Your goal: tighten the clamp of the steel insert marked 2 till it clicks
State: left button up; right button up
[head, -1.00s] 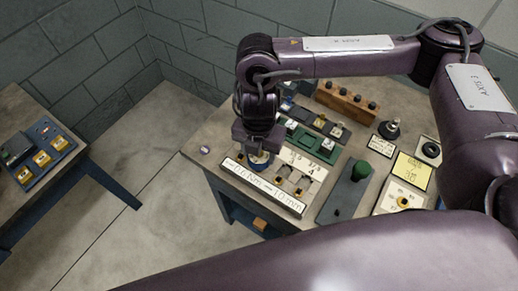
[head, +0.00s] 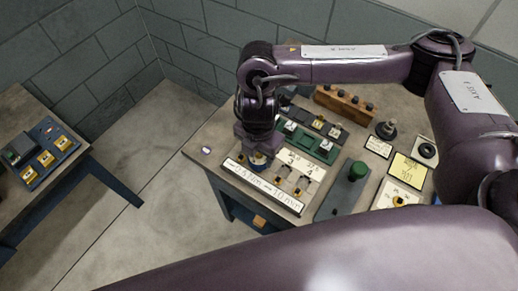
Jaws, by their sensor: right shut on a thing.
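My right gripper (head: 260,150) points down over the left part of a cream clamp plate (head: 292,195), which carries a long lettered strip along its front. Several clamp places on the plate show to the right of the gripper, with dark and brass-coloured parts (head: 299,192). I cannot make out the insert marked 2; the gripper covers the plate's left end. My left gripper is not in view.
A green tray (head: 309,143) and a wooden block with dark pegs (head: 344,103) lie behind. A small pale round thing (head: 206,150) lies at the bench's left corner.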

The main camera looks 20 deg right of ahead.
jog(key=shift+s+f, duration=0.1)
jog(key=shift+s, duration=0.05)
jog(key=shift+m+p, duration=0.7)
jog(key=shift+m, duration=0.3)
jog(key=shift+p, duration=0.4)
jog(key=shift+n, duration=0.4)
